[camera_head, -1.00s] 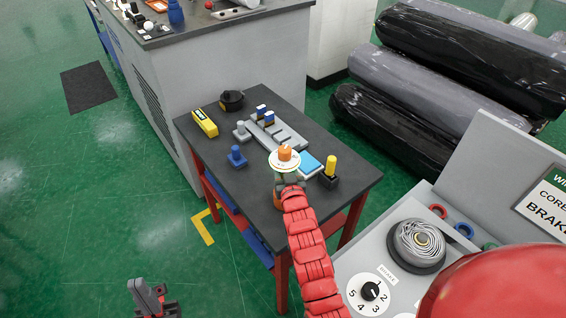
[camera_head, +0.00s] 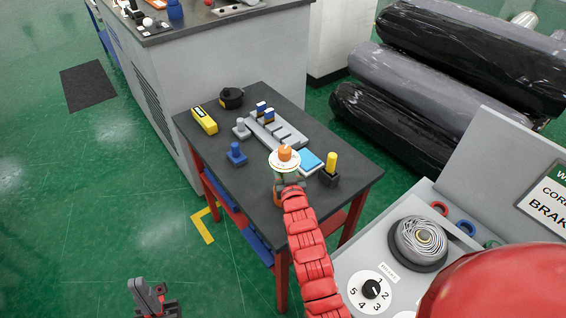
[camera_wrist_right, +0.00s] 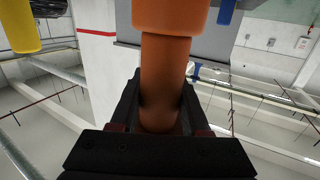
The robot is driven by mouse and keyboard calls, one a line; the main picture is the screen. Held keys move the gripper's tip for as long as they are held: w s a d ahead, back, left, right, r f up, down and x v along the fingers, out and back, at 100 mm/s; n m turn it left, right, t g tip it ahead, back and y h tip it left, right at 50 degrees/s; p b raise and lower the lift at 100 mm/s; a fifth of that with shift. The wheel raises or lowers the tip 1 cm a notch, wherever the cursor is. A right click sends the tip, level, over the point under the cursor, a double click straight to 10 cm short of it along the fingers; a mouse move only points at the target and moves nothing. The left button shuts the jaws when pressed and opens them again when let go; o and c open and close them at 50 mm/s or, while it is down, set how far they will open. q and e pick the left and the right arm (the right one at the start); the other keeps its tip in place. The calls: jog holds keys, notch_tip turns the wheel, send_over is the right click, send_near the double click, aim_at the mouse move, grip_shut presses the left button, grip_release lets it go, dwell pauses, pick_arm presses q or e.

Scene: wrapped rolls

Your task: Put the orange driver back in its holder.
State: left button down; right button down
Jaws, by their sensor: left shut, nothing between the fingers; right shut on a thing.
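The orange driver (camera_wrist_right: 168,70) fills the middle of the right wrist view, its wider part at the top of the picture. My right gripper (camera_wrist_right: 160,112) is shut on its narrower part, with a black finger on each side. My left gripper (camera_head: 153,297) is shut and empty, low over the green floor at the bottom left.
On the dark table (camera_head: 205,148) stand a yellow peg in a black block (camera_head: 329,178), a blue peg (camera_head: 236,154), a grey peg (camera_head: 241,128), a grey tray (camera_head: 292,134), a yellow tool (camera_head: 204,120) and a black round item (camera_head: 231,98). A control panel (camera_head: 350,258) is at the right.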

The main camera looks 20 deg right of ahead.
jog(key=shift+f+b, duration=0.3)
jog(key=shift+f, duration=0.05)
jog(key=shift+c, duration=1.5)
grip_release()
jog(key=shift+f, duration=0.1)
jog(key=s+a, duration=0.1)
jog(key=s, duration=0.8)
jog(key=shift+s, duration=0.15)
